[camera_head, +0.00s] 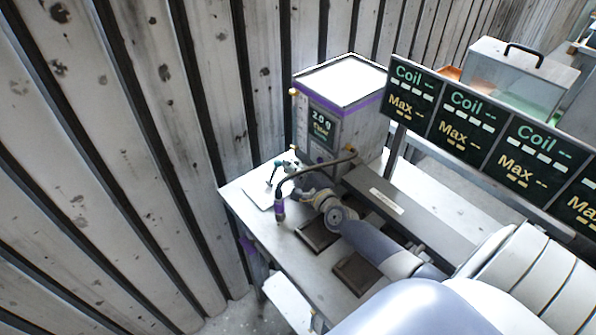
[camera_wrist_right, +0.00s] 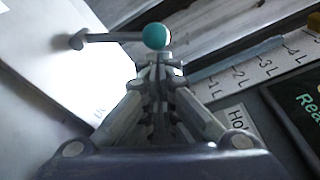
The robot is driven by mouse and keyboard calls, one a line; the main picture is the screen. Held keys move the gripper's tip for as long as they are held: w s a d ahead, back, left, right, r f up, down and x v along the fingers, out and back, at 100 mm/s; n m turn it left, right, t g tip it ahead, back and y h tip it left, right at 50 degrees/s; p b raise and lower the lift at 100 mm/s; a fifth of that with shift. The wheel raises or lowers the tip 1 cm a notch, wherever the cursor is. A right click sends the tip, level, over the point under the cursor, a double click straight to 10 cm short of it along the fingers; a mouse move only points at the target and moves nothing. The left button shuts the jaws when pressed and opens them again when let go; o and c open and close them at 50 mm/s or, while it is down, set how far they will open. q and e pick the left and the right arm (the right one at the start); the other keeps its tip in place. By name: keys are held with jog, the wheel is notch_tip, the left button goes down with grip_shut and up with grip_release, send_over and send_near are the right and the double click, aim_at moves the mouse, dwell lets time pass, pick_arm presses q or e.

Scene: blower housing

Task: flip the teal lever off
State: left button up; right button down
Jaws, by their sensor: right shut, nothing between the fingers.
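The teal lever shows in the right wrist view as a round teal knob (camera_wrist_right: 156,36) on a grey rod that runs left to a short bent end. In the head view the lever (camera_head: 275,168) is small, above a pale plate at the far left end of the bench. My right gripper (camera_wrist_right: 155,68) is shut and empty. Its fingertips are right at the knob in the wrist view; I cannot tell whether they touch it. In the head view my right gripper (camera_head: 295,177) is partly hidden behind a dark curved hose. My left gripper is not in view.
A grey box with a purple band (camera_head: 355,110) stands behind the gripper. The dark hose (camera_head: 305,169) arches from it to a purple nozzle. Dark plates (camera_head: 355,272) lie on the bench (camera_head: 290,255). Display panels (camera_head: 470,118) stand at right; a plank wall (camera_head: 130,130) is at left.

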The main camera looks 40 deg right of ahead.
jog(key=shift+w, duration=0.15)
dwell(0.3)
jog(key=shift+a+r+n+p, duration=0.25)
jog(key=shift+r+n+p, duration=0.1)
jog(key=shift+n, duration=0.15)
jog(key=shift+a+r+n+p, duration=0.4)
jog(key=shift+a+r+n, duration=0.15)
jog(key=shift+n, duration=0.35)
jog(key=shift+a+r, duration=0.35)
jog(key=shift+a, duration=0.05)
jog(key=n, duration=0.2)
jog(key=a+n+t, duration=0.1)
jog(key=shift+a+r+p, duration=0.1)
jog(key=shift+r+p, duration=0.15)
jog(key=shift+p, duration=0.1)
jog(key=shift+s+a+r+n, duration=0.2)
jog(key=shift+a+n, duration=0.2)
jog(key=shift+n, duration=0.4)
jog(key=shift+a+f, duration=0.1)
